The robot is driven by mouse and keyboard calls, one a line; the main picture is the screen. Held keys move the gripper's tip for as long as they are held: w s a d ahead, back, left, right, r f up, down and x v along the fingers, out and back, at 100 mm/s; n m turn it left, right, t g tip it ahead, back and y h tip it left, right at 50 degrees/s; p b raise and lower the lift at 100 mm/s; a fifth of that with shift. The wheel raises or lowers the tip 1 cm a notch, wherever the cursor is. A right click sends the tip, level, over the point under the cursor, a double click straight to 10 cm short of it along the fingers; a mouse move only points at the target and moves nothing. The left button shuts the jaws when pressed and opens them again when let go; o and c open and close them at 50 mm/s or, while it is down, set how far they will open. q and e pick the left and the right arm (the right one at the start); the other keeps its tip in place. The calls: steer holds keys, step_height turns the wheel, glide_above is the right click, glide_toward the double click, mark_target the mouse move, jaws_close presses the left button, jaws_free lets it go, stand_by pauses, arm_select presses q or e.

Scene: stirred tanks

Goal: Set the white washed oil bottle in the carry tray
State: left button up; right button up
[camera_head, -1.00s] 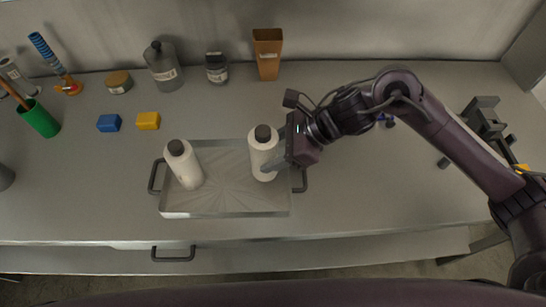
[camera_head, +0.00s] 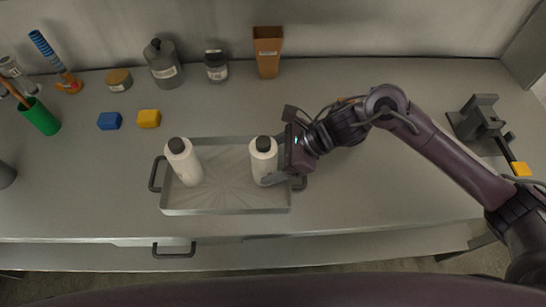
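A white bottle with a black cap (camera_head: 264,160) is upright at the right end of the metal carry tray (camera_head: 225,211). My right gripper (camera_head: 268,176) reaches it from the right and is shut on its lower body. One finger shows along the bottle's near side; the far finger is hidden. The bottle's base is low in the tray, but I cannot tell whether it touches the floor. A second white bottle with a black cap (camera_head: 184,162) stands in the tray's left end. No readable label tells the two apart. My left gripper is not in view.
Behind the tray are a blue block (camera_head: 109,121), a yellow block (camera_head: 148,119), a grey bottle (camera_head: 163,66), a dark-capped jar (camera_head: 216,67) and a brown holder (camera_head: 267,52). A green cup (camera_head: 40,118) is at left. A dark stand (camera_head: 481,121) is at right.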

steer(key=shift+r, duration=0.2)
steer(key=w+b+v, duration=0.1)
steer(key=b+v, duration=0.2)
steer(key=v, duration=0.8)
steer(key=shift+s+d+r+b, duration=0.3)
steer(key=shift+s+d+b, duration=0.05)
steer(key=shift+s, duration=0.15)
steer(key=shift+s+f, duration=0.1)
